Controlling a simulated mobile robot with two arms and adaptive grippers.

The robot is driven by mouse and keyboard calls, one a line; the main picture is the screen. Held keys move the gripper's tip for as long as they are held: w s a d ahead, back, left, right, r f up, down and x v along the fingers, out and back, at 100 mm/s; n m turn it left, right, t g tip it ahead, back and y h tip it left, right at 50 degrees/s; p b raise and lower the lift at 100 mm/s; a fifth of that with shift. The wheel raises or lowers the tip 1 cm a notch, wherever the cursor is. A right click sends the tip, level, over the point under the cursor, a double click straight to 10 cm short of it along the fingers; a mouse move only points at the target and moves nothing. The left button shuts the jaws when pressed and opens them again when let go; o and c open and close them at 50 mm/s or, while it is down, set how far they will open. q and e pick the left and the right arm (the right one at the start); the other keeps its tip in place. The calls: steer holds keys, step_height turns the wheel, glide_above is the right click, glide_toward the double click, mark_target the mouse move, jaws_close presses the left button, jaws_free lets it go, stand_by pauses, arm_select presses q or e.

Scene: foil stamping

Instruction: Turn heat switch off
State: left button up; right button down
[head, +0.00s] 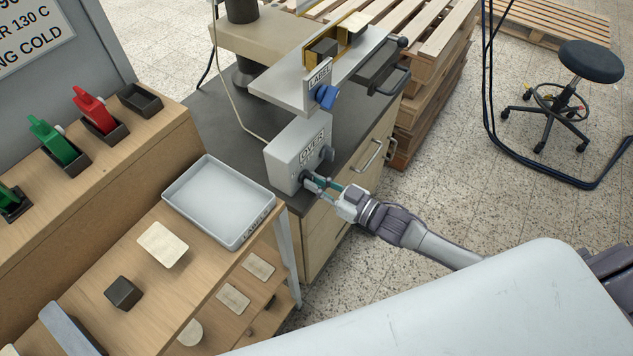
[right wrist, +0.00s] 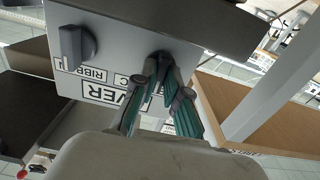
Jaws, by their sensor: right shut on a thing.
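My right gripper (head: 314,184) is shut on the knob at the box's lower left in the head view. In the right wrist view the fingers close around this dark knob (right wrist: 160,56), which they partly hide. The labels are partly covered, so which knob is the heat switch cannot be read. My left gripper is not in view.
A blue knob (head: 327,97) sits on the press above the box. A grey tray (head: 218,205) lies on the wooden shelf to the left. Wooden pallets (head: 440,90) stand behind the cabinet.

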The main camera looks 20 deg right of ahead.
steer(key=c, duration=1.2)
jaws_free()
steer(key=v, duration=1.2)
steer(key=shift+d, duration=0.1)
